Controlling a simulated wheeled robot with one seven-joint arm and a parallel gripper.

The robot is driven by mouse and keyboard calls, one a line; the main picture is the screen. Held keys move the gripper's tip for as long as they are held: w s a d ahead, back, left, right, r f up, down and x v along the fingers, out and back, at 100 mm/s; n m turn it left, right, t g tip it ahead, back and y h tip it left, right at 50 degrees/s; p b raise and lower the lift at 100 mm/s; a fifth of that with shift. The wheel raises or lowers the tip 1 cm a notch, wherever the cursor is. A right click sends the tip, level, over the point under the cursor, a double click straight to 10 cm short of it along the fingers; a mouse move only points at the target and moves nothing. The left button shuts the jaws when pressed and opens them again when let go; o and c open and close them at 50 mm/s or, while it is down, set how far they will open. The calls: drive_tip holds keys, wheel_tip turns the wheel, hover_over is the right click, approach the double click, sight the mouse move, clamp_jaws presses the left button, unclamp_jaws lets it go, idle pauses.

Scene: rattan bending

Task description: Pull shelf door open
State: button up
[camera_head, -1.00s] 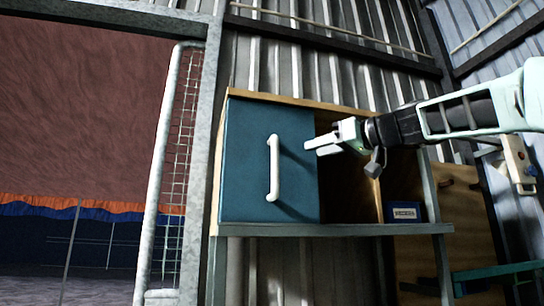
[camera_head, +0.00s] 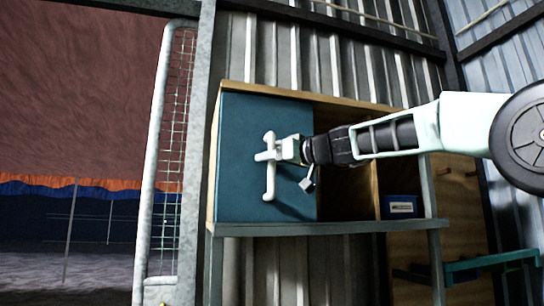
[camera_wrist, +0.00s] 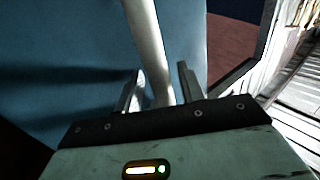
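The shelf door (camera_head: 240,130) is a flat blue panel on the left part of a wooden shelf. It looks closed in the head view, and it fills much of the wrist view (camera_wrist: 70,60). A white vertical bar handle (camera_head: 270,185) stands on it. My gripper (camera_head: 262,156) is at the handle's upper half. In the wrist view the handle (camera_wrist: 150,50) passes between my two fingers (camera_wrist: 158,85), with gaps visible on both sides, so my gripper is open around it.
The wooden shelf (camera_head: 300,98) has an open dark compartment right of the door, with a small blue bin (camera_head: 401,207) further right. A mesh-panelled metal frame (camera_head: 168,150) stands to the left. Corrugated metal wall (camera_head: 300,55) lies behind.

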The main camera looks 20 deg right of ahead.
clamp_jaws()
drive_tip(key=shift+d+f+b, duration=0.1)
drive_tip(key=shift+d+b, duration=0.25)
drive_tip(key=shift+d, duration=0.15)
drive_tip(key=d+b, duration=0.3)
drive_tip(key=d, duration=2.1)
drive_tip(key=shift+b, duration=0.4)
unclamp_jaws()
drive_tip(key=shift+a, duration=0.1)
